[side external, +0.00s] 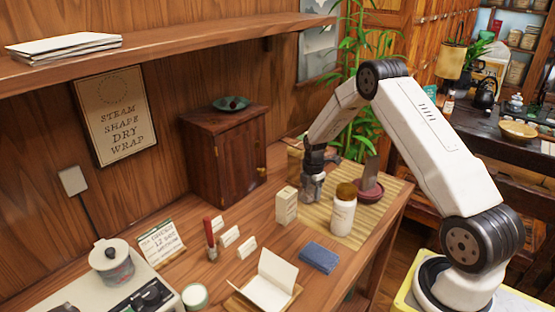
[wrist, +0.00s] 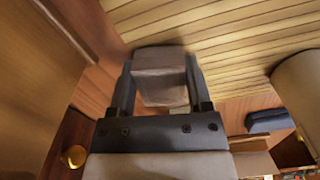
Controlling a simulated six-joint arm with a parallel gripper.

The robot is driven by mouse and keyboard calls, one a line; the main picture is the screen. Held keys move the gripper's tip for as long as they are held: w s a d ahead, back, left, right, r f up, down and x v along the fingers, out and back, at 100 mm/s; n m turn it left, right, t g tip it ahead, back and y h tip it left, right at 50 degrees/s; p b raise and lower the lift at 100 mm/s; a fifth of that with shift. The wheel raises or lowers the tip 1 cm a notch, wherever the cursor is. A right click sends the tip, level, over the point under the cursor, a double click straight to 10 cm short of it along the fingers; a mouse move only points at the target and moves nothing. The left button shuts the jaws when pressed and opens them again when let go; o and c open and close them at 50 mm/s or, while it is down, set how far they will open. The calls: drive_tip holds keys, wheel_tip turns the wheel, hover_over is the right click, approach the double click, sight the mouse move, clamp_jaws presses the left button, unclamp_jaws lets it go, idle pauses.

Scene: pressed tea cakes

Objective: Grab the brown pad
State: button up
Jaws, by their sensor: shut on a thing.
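The brown pad (wrist: 160,60) shows in the wrist view as a dull grey-brown block with a paler front face. My gripper (wrist: 162,82) is shut on it, with one dark finger along each side. In the side external view my gripper (side external: 312,186) points down at the left part of the slatted mat (side external: 386,206), behind the small cream box. There the pad is small and mostly hidden by the fingers. I cannot tell whether it still touches the surface below.
A white jar (side external: 343,216) and a reddish dish (side external: 370,193) with an upright slab stand right of my gripper. The cream box (side external: 286,206) is in front, a dark wooden cabinet (side external: 226,155) to the left. A blue folded cloth (side external: 319,257) lies nearer the front.

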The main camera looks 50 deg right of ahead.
sight(311, 190)
drive_tip(key=shift+r, duration=4.7)
